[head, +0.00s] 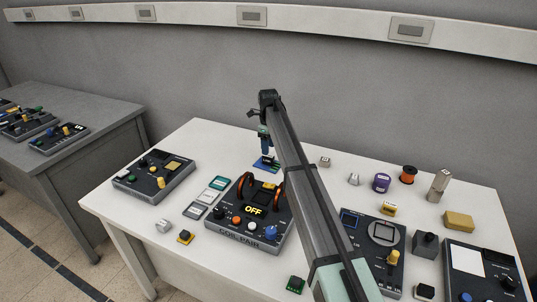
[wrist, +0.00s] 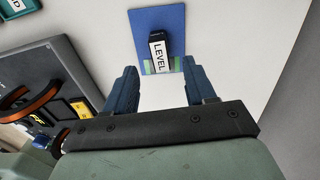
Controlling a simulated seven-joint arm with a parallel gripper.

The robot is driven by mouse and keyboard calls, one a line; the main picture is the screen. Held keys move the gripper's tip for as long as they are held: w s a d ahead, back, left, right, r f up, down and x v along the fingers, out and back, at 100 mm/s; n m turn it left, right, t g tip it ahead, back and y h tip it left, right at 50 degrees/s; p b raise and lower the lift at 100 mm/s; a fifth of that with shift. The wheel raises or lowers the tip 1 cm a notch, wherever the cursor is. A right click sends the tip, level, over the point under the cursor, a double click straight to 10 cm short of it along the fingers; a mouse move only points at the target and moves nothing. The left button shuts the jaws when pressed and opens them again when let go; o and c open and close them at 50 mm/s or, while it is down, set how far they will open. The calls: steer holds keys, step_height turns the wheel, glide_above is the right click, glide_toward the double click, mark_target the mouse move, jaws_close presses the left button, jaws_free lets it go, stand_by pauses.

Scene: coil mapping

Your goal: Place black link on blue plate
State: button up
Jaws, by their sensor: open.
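The blue plate (wrist: 145,22) lies flat on the white table, and it also shows behind the console in the head view (head: 259,165). A black block (wrist: 157,35) with a white LEVEL label, which looks like the black link, rests on the plate near its lower edge in the wrist view. My gripper (wrist: 161,68) is open, with its blue fingers apart at either side just below the block. No contact with the block shows. In the head view my gripper (head: 265,151) points down over the plate; the block is hard to make out there.
The COIL PAIR console (head: 240,226) with orange coils and an OFF display stands in front of the plate. Small cards (head: 206,197) lie left of it. Spools (head: 381,183), blocks and more panels (head: 373,235) fill the right side. Bare table lies left of the plate.

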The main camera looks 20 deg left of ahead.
step_height(320, 180, up, 6)
stand_by(0.4)
steer(key=shift+r, duration=0.1)
